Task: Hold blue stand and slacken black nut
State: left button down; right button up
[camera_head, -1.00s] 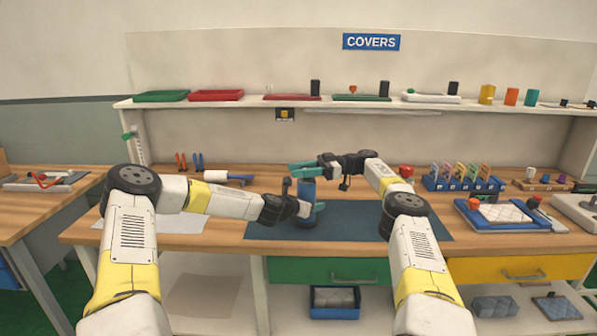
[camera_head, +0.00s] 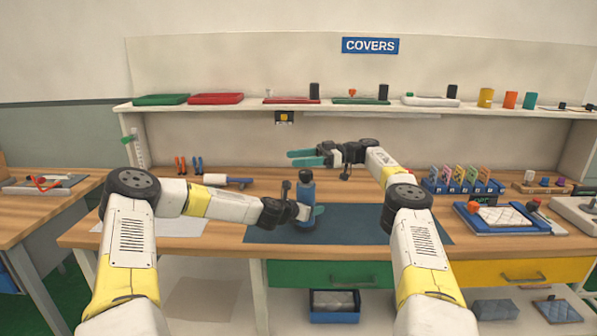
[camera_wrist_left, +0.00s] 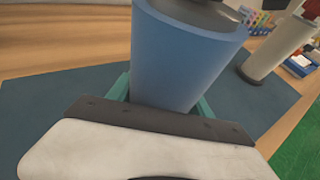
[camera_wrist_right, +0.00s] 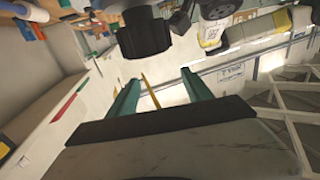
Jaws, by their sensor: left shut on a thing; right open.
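The blue stand (camera_head: 307,190) is an upright cylinder on the dark mat, and it fills the middle of the left wrist view (camera_wrist_left: 185,55). The black nut (camera_head: 305,175) sits at its top; only a dark edge shows above the stand in the left wrist view. My left gripper (camera_head: 312,212) is shut on the lower part of the stand from the left, with teal fingers either side. My right gripper (camera_head: 298,158) is above and behind the stand's top, apart from the nut. Its teal fingers are open and empty in the right wrist view (camera_wrist_right: 160,95).
The dark blue mat (camera_head: 390,225) lies bare to the right of the stand. A blue rack of coloured pieces (camera_head: 463,187) and a blue tray with a white quilted pad (camera_head: 475,222) stand at right. A white roller (camera_head: 220,179) lies left. A shelf (camera_head: 230,104) runs behind.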

aim_at(304, 171)
jog(key=shift+r, duration=2.35)
jog(key=w+a+f+m+t+h, duration=0.4)
jog(key=w+a+m+t+h, duration=0.35)
jog(key=t, duration=0.55)
jog(key=s+d+f+m+t+h, duration=0.1)
jog(key=s+d+m+t, duration=0.1)
jog(key=s+d+f+m+t+h, duration=0.1)
jog(key=s+d+m+t, duration=0.1)
jog(key=d, duration=0.1)
jog(key=s+d+m+t+h, duration=0.1)
jog(key=s+d+m+t, duration=0.1)
jog(key=s+d+t, duration=0.1)
jog(key=shift+d+f+h, duration=0.25)
jog(key=shift+f, duration=0.15)
jog(key=s+d+f+m+t+h, duration=0.1)
jog(key=s+d+f+m+h, duration=0.25)
jog(key=s, duration=0.55)
jog(key=shift+m+y, duration=0.35)
jog(key=shift+m, duration=0.15)
jog(key=x, duration=1.2)
